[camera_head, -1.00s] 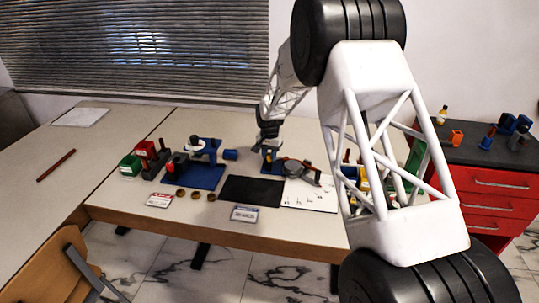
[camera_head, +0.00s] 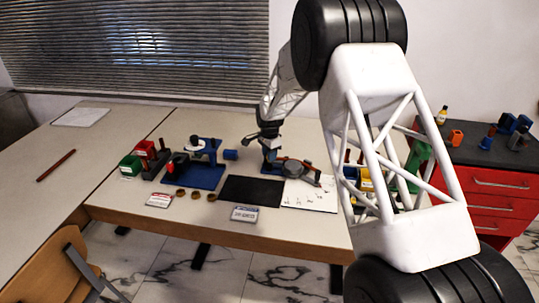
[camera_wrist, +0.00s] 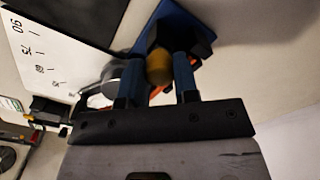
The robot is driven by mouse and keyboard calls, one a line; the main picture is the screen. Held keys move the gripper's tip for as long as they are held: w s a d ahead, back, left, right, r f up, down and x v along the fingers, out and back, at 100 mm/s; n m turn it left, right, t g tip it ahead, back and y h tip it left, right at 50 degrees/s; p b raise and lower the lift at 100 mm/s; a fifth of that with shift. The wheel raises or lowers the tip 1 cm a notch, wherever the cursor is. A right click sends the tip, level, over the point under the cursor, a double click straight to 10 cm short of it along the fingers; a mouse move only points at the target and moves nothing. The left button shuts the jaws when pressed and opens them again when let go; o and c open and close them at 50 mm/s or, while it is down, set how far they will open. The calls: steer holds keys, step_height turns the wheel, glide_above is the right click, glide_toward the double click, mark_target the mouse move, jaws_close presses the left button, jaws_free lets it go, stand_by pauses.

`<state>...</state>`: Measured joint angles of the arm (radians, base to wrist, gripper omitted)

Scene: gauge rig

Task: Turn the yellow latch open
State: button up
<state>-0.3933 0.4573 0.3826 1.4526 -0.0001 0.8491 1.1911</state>
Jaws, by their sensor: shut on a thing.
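The yellow latch (camera_wrist: 158,66) shows in the wrist view as a rounded yellow end between the two blue fingers of my gripper (camera_wrist: 162,70). My gripper is shut on it. Behind it is a blue base with a dark block (camera_wrist: 182,30). In the head view, my gripper (camera_head: 269,152) is at the back middle of the table, over the blue base, and hides the latch. How far the latch is turned cannot be told.
A round grey gauge (camera_head: 295,168) lies just right of my gripper, by a white marked sheet (camera_head: 318,198) and a black mat (camera_head: 250,191). A blue fixture (camera_head: 205,175) stands to the left. Brass rings (camera_head: 181,193) lie in front of it.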

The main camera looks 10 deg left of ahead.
stand_by(0.3)
steer(key=o, duration=0.9)
steer(key=shift+r, duration=0.15)
steer(key=shift+r, duration=3.8)
steer(key=shift+d+r, duration=0.1)
